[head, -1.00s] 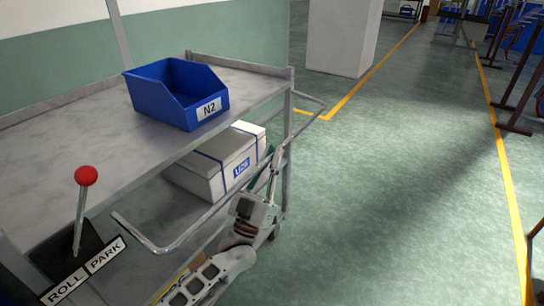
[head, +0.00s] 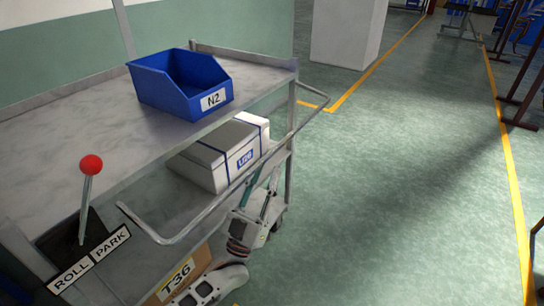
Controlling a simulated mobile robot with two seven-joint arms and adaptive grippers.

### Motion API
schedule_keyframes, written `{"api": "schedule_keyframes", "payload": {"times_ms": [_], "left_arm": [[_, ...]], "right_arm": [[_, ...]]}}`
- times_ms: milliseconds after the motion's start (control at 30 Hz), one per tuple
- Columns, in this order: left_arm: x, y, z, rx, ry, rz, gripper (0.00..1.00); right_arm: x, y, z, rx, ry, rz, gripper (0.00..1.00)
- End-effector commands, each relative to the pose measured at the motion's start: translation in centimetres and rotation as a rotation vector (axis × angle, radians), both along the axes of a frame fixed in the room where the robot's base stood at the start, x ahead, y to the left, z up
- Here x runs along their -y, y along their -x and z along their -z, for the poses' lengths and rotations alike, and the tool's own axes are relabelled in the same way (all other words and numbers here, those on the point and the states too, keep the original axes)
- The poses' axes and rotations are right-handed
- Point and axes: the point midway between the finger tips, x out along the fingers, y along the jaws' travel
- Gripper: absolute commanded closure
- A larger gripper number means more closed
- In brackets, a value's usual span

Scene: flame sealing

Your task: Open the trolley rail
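The trolley rail (head: 205,213) is a grey bent bar along the trolley's near right side. It runs from beside the lever's plate to the far right post, below the top shelf. The grey metal trolley (head: 60,128) stands at the left. My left gripper (head: 262,188) is low beside the rail's far half, its fingers pointing up just under the bar. The fingers look apart with nothing between them; whether they touch the rail is hard to tell. My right gripper is not in view.
A blue bin marked N2 (head: 165,92) is on the top shelf. A white box (head: 205,165) and a cardboard box marked T36 (head: 192,262) sit below. A red-knobbed lever (head: 91,165) stands at the near corner. Open floor lies right.

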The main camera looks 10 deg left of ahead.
Motion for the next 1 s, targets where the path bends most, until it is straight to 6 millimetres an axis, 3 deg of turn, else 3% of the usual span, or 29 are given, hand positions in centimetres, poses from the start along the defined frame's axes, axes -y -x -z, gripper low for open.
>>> {"api": "schedule_keyframes", "payload": {"times_ms": [100, 300, 867, 1000], "left_arm": [[-0.4, 1.5, 1.6, -0.003, -0.002, 0.0, 0.72], [-0.8, 2.8, 2.9, 0.001, -0.002, -0.001, 0.72], [-0.9, 3.1, 3.2, 0.001, -0.002, -0.001, 0.72], [-0.7, 4.0, 4.2, -0.042, -0.028, 0.006, 0.72]], "right_arm": [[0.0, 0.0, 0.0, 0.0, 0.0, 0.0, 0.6], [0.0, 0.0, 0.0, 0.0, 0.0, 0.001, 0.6], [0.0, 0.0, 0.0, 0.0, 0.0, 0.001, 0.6], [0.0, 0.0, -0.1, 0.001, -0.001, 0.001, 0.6]]}}
